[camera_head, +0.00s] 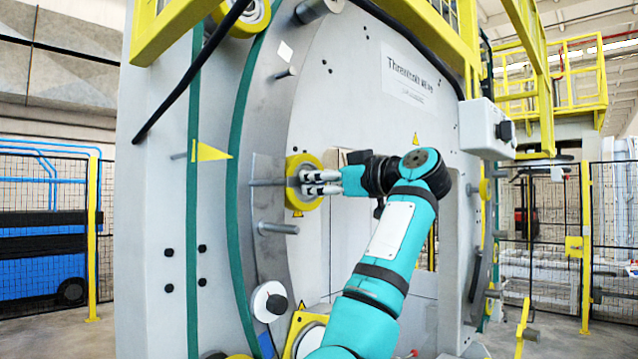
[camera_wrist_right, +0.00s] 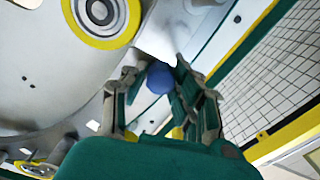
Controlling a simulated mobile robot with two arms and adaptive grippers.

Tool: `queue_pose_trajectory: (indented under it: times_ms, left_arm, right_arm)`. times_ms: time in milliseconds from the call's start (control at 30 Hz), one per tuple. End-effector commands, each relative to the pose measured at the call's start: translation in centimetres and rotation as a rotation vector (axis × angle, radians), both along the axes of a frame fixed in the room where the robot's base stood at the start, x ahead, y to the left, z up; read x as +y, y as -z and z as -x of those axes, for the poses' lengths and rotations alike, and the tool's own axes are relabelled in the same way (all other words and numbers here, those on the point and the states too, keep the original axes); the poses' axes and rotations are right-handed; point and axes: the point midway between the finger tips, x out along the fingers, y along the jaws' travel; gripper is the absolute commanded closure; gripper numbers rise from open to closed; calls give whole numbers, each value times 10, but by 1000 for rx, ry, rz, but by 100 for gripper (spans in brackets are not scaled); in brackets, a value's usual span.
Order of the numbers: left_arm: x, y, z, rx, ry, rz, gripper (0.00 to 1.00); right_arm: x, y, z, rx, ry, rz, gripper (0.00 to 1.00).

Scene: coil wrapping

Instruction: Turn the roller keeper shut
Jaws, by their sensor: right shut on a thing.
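In the head view, a yellow-rimmed roller (camera_head: 292,198) sits on the machine's large grey ring, at its inner edge. My right gripper (camera_head: 306,182) reaches in from the right at the roller's hub, its fingers close together there. They cover most of the hub, so the keeper's shape and angle cannot be made out. In the right wrist view, a small round blue part (camera_wrist_right: 160,78) shows between the fingers of my right gripper (camera_wrist_right: 160,92), which is shut on the keeper. My left gripper is not in view.
Metal pegs (camera_head: 278,228) stick out of the ring near the gripper. A white dial (camera_head: 268,302) and a yellow pointer flag (camera_head: 212,152) are to the left. A grey control box (camera_head: 480,128) juts out at upper right. Another yellow-rimmed roller (camera_wrist_right: 126,30) shows in the wrist view.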

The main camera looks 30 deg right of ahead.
Motion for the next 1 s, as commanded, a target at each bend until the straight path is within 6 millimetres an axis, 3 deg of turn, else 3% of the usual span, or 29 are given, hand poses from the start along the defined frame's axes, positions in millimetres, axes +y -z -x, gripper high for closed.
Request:
queue_pose_trajectory:
  times_ms: [400, 1000]
  left_arm:
    - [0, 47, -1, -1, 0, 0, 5]
    - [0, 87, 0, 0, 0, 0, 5]
  right_arm:
    - [0, 20, 0, 96, 3, -271, 100]
    - [12, 40, 4, 285, 2, -809, 100]
